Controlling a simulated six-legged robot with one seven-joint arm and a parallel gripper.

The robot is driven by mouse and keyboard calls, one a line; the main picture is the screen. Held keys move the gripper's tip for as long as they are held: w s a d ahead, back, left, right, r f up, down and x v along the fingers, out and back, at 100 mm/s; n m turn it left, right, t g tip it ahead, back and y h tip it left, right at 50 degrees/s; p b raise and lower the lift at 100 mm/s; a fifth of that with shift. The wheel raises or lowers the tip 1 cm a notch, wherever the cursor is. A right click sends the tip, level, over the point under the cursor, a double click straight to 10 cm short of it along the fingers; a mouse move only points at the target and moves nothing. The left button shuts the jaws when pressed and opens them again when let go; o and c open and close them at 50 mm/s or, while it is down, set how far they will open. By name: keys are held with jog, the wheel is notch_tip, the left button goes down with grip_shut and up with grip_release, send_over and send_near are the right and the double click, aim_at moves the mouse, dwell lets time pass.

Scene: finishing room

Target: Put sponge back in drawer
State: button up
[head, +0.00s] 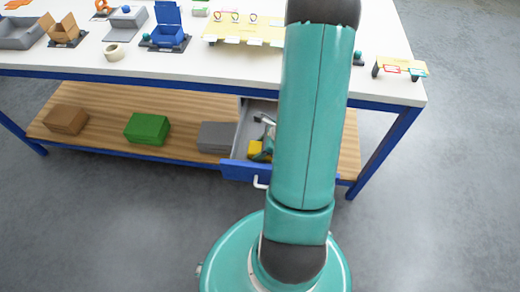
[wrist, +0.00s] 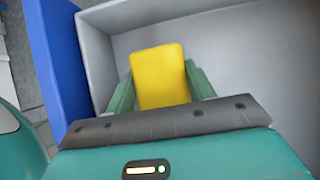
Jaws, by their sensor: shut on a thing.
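The yellow sponge (wrist: 160,68) is between the two green fingers of my gripper (wrist: 160,88), which is shut on it. In the head view the sponge (head: 255,148) shows as a small yellow patch inside the open drawer. The drawer (head: 243,171) is pulled out under the table, with a blue front, grey inside walls and a white handle (head: 260,183). In the wrist view the grey drawer walls (wrist: 240,50) surround the sponge. I cannot tell whether the sponge touches the drawer floor. My arm hides the right part of the drawer in the head view.
The lower wooden shelf (head: 100,110) holds a brown box (head: 66,120), a green box (head: 147,129) and a grey box (head: 215,137) left of the drawer. The white tabletop (head: 185,75) above carries trays, a blue box (head: 168,35) and a tape roll (head: 114,52). Blue table legs (head: 385,150) stand nearby.

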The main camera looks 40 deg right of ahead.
jog(key=shift+f, duration=0.65)
jog(key=o, duration=0.9)
jog(key=shift+f, duration=0.15)
jog(key=shift+o, duration=0.2)
